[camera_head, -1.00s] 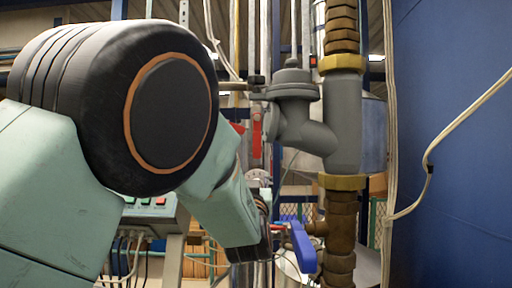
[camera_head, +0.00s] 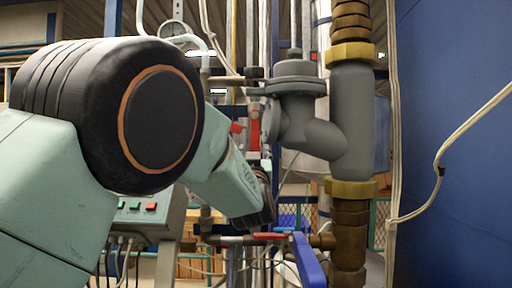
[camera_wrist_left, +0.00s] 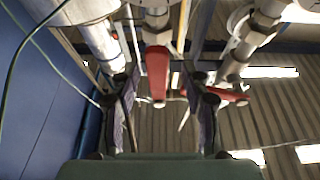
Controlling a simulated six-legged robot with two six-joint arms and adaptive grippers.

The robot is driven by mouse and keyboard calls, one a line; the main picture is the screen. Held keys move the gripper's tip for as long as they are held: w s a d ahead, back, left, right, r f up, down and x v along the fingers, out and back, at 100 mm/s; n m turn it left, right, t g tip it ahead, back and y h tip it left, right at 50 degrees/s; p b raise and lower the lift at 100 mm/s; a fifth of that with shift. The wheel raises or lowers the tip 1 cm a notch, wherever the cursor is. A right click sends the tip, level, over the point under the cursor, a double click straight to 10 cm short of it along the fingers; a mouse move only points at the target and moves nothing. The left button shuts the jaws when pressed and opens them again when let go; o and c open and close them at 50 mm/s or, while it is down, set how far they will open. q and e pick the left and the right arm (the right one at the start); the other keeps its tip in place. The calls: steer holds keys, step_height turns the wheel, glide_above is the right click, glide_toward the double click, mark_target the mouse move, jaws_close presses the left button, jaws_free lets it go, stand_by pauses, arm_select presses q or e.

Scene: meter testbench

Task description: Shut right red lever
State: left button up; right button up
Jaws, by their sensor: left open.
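A red lever (camera_head: 255,130) hangs vertically on the thin pipes left of the grey valve in the head view. In the left wrist view this red lever (camera_wrist_left: 158,72) appears between the two fingers of my left gripper (camera_wrist_left: 163,98), with gaps on both sides. The gripper is open and does not visibly hold it. A second red handle (camera_head: 236,127) shows partly just left of it, and in the left wrist view this handle (camera_wrist_left: 228,94) lies beside the right-hand finger. In the head view my left arm hides most of its gripper. My right gripper is not in view.
A large grey valve (camera_head: 297,88) and brass-fitted pipe (camera_head: 351,120) stand to the right. A blue lever (camera_head: 307,262) and a horizontal red lever (camera_head: 270,236) sit below. A button box (camera_head: 145,215) stands lower left; a blue wall (camera_head: 450,150) fills the right.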

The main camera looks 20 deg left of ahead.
mark_target(254, 149)
arm_select(q)
steer(key=shift+w+a+r, duration=0.25)
steer(key=shift+w, duration=0.4)
steer(key=shift+w+r, duration=0.2)
steer(key=shift+w, duration=0.05)
steer(key=shift+w+d+r, duration=0.15)
steer(key=shift+d+r, duration=0.2)
steer(key=shift+r, duration=0.05)
steer(key=shift+w+a+f, duration=0.25)
steer(key=shift+w+a, duration=0.15)
steer(key=shift+a, duration=0.1)
steer(key=shift+s+d+r, duration=0.25)
steer(key=shift+d, duration=0.15)
steer(key=c, duration=0.4)
steer(key=shift+a, duration=0.25)
steer(key=c, duration=0.5)
steer(key=shift+d+f, duration=0.1)
jaws_close()
